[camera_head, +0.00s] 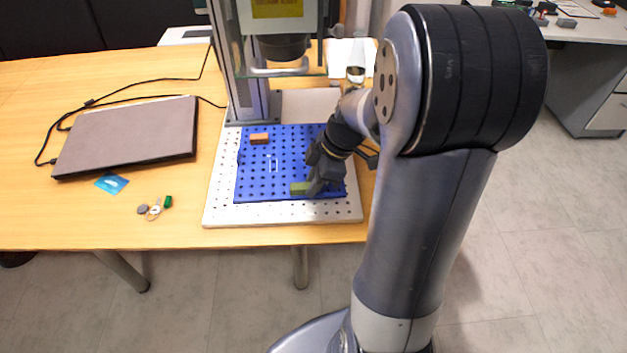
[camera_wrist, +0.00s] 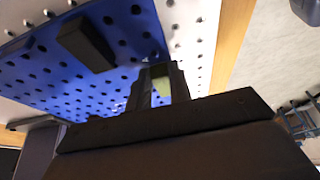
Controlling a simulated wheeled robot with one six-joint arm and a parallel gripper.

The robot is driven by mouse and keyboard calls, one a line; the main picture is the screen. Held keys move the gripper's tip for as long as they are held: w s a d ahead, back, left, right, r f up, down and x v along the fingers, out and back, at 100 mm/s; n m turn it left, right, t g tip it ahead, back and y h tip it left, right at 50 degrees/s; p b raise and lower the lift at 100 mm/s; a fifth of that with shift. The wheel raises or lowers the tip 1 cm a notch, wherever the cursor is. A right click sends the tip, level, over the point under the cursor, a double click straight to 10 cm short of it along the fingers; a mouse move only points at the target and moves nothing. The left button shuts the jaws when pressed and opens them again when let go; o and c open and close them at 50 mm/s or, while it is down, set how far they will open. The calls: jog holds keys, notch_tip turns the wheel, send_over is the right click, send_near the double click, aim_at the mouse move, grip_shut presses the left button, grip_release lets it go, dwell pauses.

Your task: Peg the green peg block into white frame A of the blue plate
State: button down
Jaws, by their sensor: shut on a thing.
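The green peg block (camera_head: 299,188) is at the front right of the blue plate (camera_head: 250,185), its left end sticking out of my gripper (camera_head: 314,184). My gripper is shut on it and hides its right part. I cannot tell whether the block touches the plate. A small white frame outline (camera_head: 273,165) is on the plate, left of and behind the block; no letter is readable. In the wrist view, dark gripper parts lie over the blue plate (camera_wrist: 55,75), and a pale green patch (camera_wrist: 161,91) shows between them.
An orange-brown block (camera_head: 259,138) sits at the plate's back left. The laser marker column (camera_head: 245,60) and head (camera_head: 283,45) stand behind the plate. A closed laptop (camera_head: 128,132), a blue card (camera_head: 112,183), keys (camera_head: 154,210) and a small green item (camera_head: 168,202) lie to the left.

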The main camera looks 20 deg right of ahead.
jog(key=shift+f, duration=0.15)
jog(key=c, duration=1.2)
grip_release()
jog(key=p+v, duration=0.1)
jog(key=v, duration=0.9)
jog(key=shift+r, duration=0.4)
jog(key=shift+d, duration=0.15)
jog(key=b+x, duration=0.1)
jog(key=x, duration=1)
jog(key=shift+s, duration=0.1)
jog(key=shift+r+p, duration=0.3)
jog(key=shift+r, duration=0.1)
